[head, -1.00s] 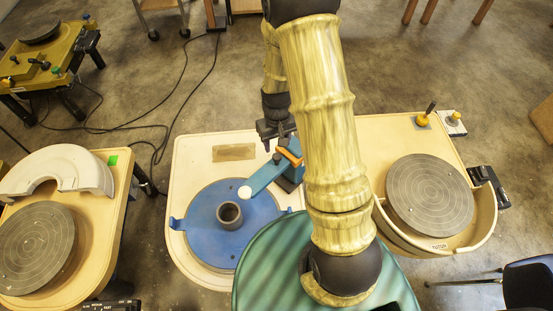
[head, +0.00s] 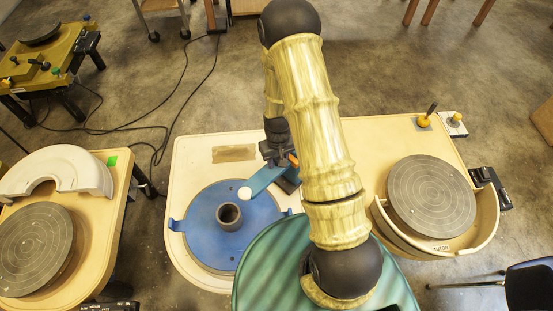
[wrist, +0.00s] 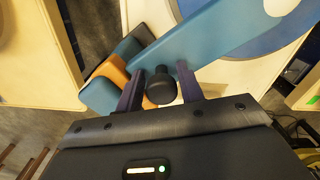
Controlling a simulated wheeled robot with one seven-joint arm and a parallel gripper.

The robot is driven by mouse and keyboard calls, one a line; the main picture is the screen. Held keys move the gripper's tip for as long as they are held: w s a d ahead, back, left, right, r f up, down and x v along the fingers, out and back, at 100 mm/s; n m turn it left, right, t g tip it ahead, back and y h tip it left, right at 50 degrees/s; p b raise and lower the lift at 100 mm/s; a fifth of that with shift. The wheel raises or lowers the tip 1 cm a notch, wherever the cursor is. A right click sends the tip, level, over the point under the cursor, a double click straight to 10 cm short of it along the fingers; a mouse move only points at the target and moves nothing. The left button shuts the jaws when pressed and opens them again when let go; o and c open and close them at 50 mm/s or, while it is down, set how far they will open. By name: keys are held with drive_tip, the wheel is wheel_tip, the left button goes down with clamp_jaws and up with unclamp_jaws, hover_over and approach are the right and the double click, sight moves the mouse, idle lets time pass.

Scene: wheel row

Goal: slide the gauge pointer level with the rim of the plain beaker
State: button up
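The blue pointer arm (head: 262,181) ends in a white round tip (head: 244,194), which lies just above and right of a grey, open-topped cylinder (head: 229,215). That cylinder stands on a blue disc and may be the plain beaker; I cannot tell its rim height from above. In the wrist view, the pointer arm (wrist: 205,45) carries a black round knob (wrist: 161,90) beside a blue block with an orange band (wrist: 116,73). My gripper (wrist: 160,74) is open, with one finger on each side of the knob and gaps showing. In the head view, my gripper (head: 277,152) is partly hidden by the arm.
The blue disc (head: 200,241) sits on a cream table with a brown patch (head: 233,154). A grey wheel (head: 430,196) in a cream surround is on the right. Another station with a grey wheel (head: 35,248) is on the left. A green striped surface (head: 262,270) is in front.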

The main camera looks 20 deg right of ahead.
sight(277, 164)
drive_tip(key=shift+a, duration=0.1)
clamp_jaws()
drive_tip(key=shift+w+f+b, duration=0.15)
drive_tip(key=shift+f+b, duration=0.3)
drive_tip(key=shift+f, duration=0.35)
drive_tip(key=shift+w+f+b, duration=0.15)
drive_tip(key=shift+f+b, duration=0.3)
drive_tip(key=shift+f, duration=0.35)
drive_tip(key=shift+a, duration=0.15)
drive_tip(key=shift+r, duration=0.1)
drive_tip(key=shift+o, duration=1.2)
unclamp_jaws()
drive_tip(key=shift+s, duration=0.1)
drive_tip(key=shift+o, duration=0.6)
drive_tip(key=shift+s+d, duration=0.1)
drive_tip(key=shift+d, duration=0.15)
drive_tip(key=shift+a+r, duration=0.1)
